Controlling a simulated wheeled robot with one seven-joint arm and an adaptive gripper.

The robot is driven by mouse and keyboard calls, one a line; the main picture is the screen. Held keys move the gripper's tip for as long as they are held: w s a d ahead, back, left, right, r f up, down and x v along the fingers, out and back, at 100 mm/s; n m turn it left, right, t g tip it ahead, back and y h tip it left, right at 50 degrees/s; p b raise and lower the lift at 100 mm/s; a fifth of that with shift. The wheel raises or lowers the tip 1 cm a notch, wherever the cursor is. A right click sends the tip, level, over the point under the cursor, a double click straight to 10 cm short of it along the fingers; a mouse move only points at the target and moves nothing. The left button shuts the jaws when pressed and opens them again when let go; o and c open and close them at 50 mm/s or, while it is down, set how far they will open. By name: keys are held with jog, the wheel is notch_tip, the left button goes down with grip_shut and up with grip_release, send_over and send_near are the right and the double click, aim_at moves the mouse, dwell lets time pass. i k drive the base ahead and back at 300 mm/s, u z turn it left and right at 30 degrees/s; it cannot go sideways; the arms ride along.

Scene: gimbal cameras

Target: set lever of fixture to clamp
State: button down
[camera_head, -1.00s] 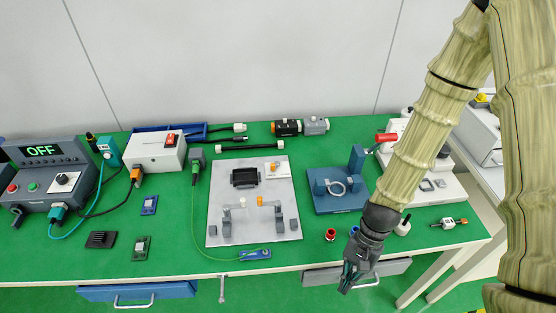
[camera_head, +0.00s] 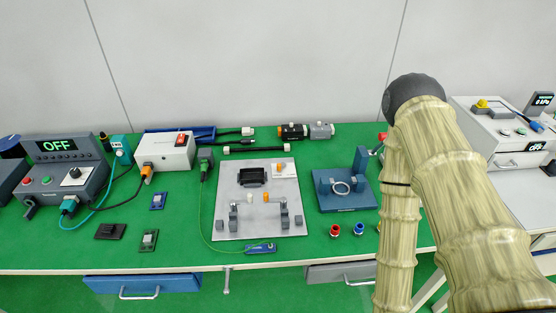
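A blue fixture (camera_head: 345,202) with upright blocks and a pale ring stands right of the middle of the green bench. A taller blue post (camera_head: 361,160) rises at its back right. A small red part, possibly a lever handle (camera_head: 382,136), shows just beside my arm; the rest of it is hidden. A grey plate (camera_head: 232,172) in the middle carries a black holder and two small clamps with white and orange tips (camera_head: 266,197). I cannot tell from this view which setting any lever is in. My gripper is out of view.
My arm covers the bench's right part. Red and blue ring parts (camera_head: 359,229) lie near the front edge. A control box reading OFF (camera_head: 58,149) and a white box with a red switch (camera_head: 166,152) stand left. A grey device (camera_head: 508,122) stands far right.

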aim_at(280, 166)
jog(key=u, duration=2.05)
jog(key=k, duration=1.15)
jog(key=z, duration=0.8)
